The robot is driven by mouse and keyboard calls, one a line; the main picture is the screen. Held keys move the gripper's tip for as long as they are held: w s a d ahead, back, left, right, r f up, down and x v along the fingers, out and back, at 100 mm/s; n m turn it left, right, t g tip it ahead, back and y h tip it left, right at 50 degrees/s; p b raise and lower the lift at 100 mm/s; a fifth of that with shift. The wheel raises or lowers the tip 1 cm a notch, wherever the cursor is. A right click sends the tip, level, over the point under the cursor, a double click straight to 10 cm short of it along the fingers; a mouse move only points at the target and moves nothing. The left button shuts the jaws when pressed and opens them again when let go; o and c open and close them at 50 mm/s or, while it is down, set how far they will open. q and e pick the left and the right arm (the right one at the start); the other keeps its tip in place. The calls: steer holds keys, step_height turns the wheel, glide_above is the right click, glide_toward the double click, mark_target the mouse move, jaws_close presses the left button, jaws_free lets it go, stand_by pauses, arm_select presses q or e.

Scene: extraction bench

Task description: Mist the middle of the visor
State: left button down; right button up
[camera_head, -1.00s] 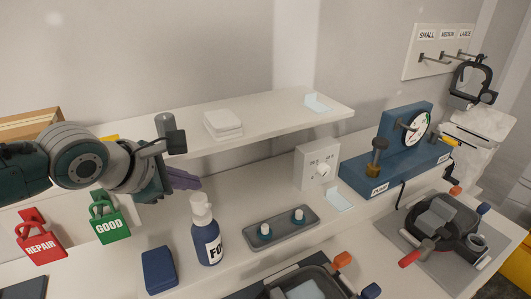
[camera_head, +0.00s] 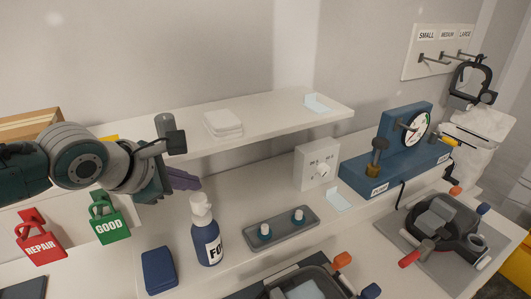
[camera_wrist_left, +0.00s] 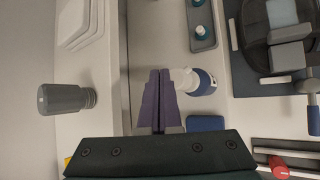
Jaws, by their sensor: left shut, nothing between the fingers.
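A blue spray bottle (camera_head: 207,244) with a white top and a label starting "FO" stands upright on the bench; it also shows in the left wrist view (camera_wrist_left: 204,83). My left gripper (camera_head: 186,180) has purple fingers, shut and empty, behind and a little left of the bottle's top. In the left wrist view the closed fingers (camera_wrist_left: 160,98) appear beside the white top; I cannot tell whether they touch it. A dark mask with a pale visor panel (camera_head: 306,290) lies at the bottom edge, partly cut off. My right gripper is not in view.
A grey tray (camera_head: 282,240) with two blue-and-white knobs lies right of the bottle, a blue block (camera_head: 159,270) left. A raised shelf (camera_head: 270,118) carries white pads (camera_head: 222,123). Another mask (camera_head: 440,222) and a blue gauge stand (camera_head: 395,160) are at the right.

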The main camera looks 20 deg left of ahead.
mark_target(193, 201)
arm_select(q)
steer(key=shift+f, duration=0.1)
stand_by(0.4)
steer(key=shift+f, duration=0.35)
steer(key=shift+f+b, duration=0.55)
steer(key=shift+f, duration=0.05)
stand_by(0.6)
steer(key=shift+r, duration=0.1)
steer(key=shift+r+p, duration=0.95)
steer(key=shift+p, duration=0.3)
steer(key=shift+r, duration=0.1)
step_height(193, 201, up, 6)
steer(key=p, duration=0.7)
